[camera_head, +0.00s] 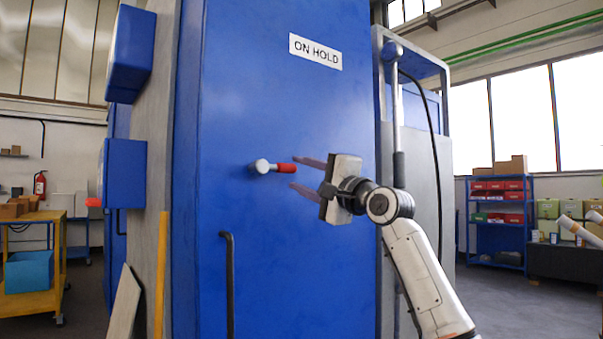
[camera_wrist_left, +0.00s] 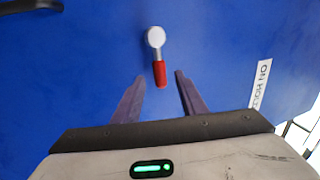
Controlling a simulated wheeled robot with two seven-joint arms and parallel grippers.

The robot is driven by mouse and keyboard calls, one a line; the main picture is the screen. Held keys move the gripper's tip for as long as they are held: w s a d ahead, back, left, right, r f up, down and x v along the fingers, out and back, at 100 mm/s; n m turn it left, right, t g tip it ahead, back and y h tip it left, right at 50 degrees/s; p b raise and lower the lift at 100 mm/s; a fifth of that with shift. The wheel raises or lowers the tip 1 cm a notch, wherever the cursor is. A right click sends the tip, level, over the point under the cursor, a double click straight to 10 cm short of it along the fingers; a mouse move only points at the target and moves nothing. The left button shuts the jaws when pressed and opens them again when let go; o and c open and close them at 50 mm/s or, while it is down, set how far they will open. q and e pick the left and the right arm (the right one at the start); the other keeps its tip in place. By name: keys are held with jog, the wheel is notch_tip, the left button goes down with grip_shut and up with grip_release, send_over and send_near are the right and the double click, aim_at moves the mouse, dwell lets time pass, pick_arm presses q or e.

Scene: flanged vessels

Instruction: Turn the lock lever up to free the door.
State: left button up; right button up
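The lock lever has a round pale hub and a red grip (camera_head: 285,168) on a tall blue door (camera_head: 270,90). It lies about level, its grip pointing right. In the left wrist view the red grip (camera_wrist_left: 160,74) shows between the fingertips of my left gripper (camera_wrist_left: 160,76), with a gap on each side. In the head view this gripper (camera_head: 295,173) is open at the grip's right end, one dark finger above its line and one below. I cannot tell whether the fingertips reach past the grip's depth. My right gripper is not in view.
A white "ON HOLD" sign (camera_head: 315,52) is on the door above the lever. A black bar handle (camera_head: 229,285) stands out lower left. Blue boxes (camera_head: 124,172) jut out left of the door. A grey frame with a black cable (camera_head: 437,160) stands to the right.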

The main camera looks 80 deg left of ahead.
pick_arm(q)
jog(key=v, duration=0.2)
jog(key=shift+w+d, duration=0.1)
jog(key=shift+d, duration=0.2)
dwell(0.3)
